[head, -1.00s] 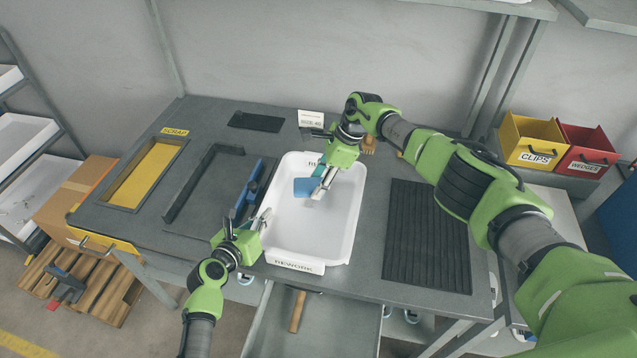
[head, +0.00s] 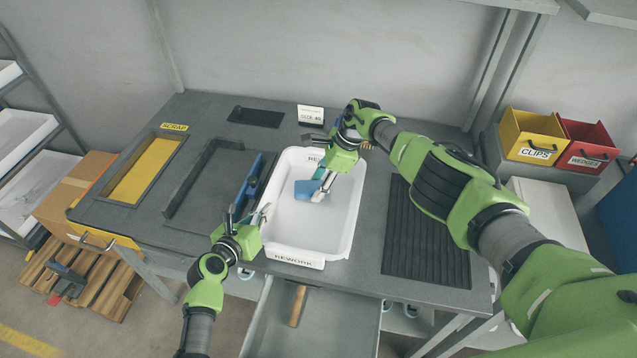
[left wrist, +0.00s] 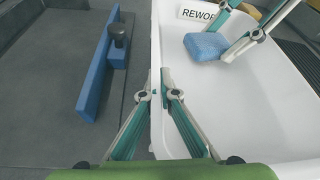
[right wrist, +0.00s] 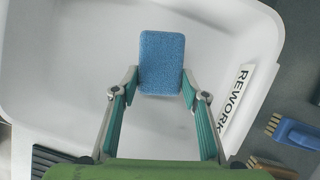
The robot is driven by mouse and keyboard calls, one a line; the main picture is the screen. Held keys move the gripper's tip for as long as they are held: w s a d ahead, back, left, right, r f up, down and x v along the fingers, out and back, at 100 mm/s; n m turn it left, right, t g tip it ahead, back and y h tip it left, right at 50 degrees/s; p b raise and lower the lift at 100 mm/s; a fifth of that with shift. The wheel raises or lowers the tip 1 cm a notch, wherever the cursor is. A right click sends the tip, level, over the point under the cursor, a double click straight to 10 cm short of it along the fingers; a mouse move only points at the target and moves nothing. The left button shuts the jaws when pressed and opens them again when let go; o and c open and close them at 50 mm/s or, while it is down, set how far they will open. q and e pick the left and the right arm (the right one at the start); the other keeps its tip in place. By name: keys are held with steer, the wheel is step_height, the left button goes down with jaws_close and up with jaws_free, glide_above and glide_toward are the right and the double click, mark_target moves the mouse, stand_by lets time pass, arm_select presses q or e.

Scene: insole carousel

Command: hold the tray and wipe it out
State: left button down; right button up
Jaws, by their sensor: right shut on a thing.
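The white tray (head: 340,235), labelled REWORK, sits on the grey bench with its near edge by the bench front. My left gripper (head: 262,212) is at the tray's left wall. In the left wrist view its fingers (left wrist: 158,88) stand on either side of that wall, closed on it. My right gripper (head: 322,188) reaches into the tray and is shut on a blue sponge (head: 303,192). In the right wrist view the sponge (right wrist: 162,62) sits between both fingertips over the tray floor. I cannot tell whether it presses on the floor. The tray floor looks empty otherwise.
A blue bar-like tool (head: 249,185) stands close left of the tray. A yellow SCRAP recess (head: 145,170) is further left. A dark ribbed mat (head: 425,245) lies on the right. Brushes (right wrist: 292,132) lie beyond the tray. An open drawer (head: 335,320) is below.

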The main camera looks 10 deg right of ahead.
steer(key=shift+f, duration=0.2)
steer(key=shift+s, duration=0.1)
stand_by(0.4)
steer(key=shift+s+a+f, duration=0.15)
steer(key=shift+s+a, duration=0.05)
steer(key=shift+s, duration=1.15)
steer(key=shift+s+a+f, duration=0.15)
steer(key=shift+s, duration=1.2)
steer(key=shift+r, duration=0.1)
step_height(320, 180, up, 7)
arm_select(q)
steer(key=c, duration=2.2)
jaws_free()
